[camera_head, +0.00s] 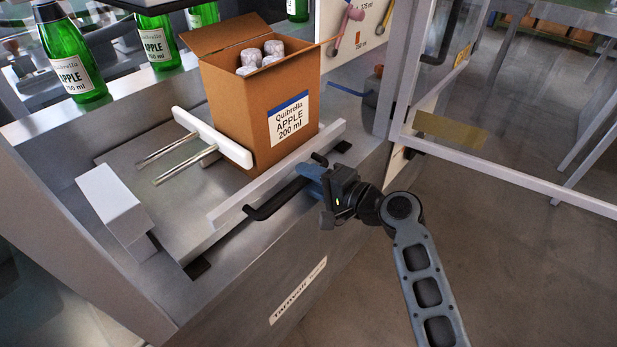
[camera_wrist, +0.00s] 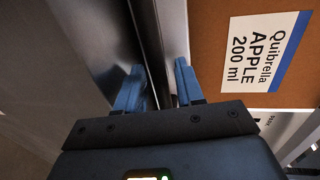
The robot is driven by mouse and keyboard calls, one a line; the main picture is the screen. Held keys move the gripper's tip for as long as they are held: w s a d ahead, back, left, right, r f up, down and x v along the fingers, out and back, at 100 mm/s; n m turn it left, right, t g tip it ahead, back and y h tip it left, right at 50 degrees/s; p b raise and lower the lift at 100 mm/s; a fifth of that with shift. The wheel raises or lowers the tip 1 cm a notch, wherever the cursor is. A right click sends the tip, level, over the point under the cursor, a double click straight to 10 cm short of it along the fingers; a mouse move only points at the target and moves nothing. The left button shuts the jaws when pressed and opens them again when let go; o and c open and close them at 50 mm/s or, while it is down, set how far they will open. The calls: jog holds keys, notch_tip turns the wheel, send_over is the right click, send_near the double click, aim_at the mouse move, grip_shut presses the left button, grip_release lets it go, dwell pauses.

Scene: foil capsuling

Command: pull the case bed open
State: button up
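The case bed is a grey metal bed with a white front rail (camera_head: 228,207) and a black bar handle (camera_head: 268,207) along its front side. An open cardboard case (camera_head: 235,112) labelled Quibrella APPLE 200 ml stands on it against the rail. My gripper (camera_head: 312,172) is at the right part of the handle. In the wrist view, the blue fingers (camera_wrist: 158,82) are a little apart, one on each side of the dark handle bar (camera_wrist: 148,40). Whether both fingers press on the bar is not clear. The case's label also shows in the wrist view (camera_wrist: 262,50).
Several green bottles (camera_head: 68,60) stand on the machine behind. A white pusher plate on two rods (camera_head: 183,163) is left of the case, near a white block (camera_head: 112,203). A glass guard door frame (camera_head: 510,178) is at the right. The floor (camera_head: 350,290) in front is clear.

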jog(key=shift+w+a, duration=0.1)
jog(key=shift+c, duration=0.3)
grip_shut()
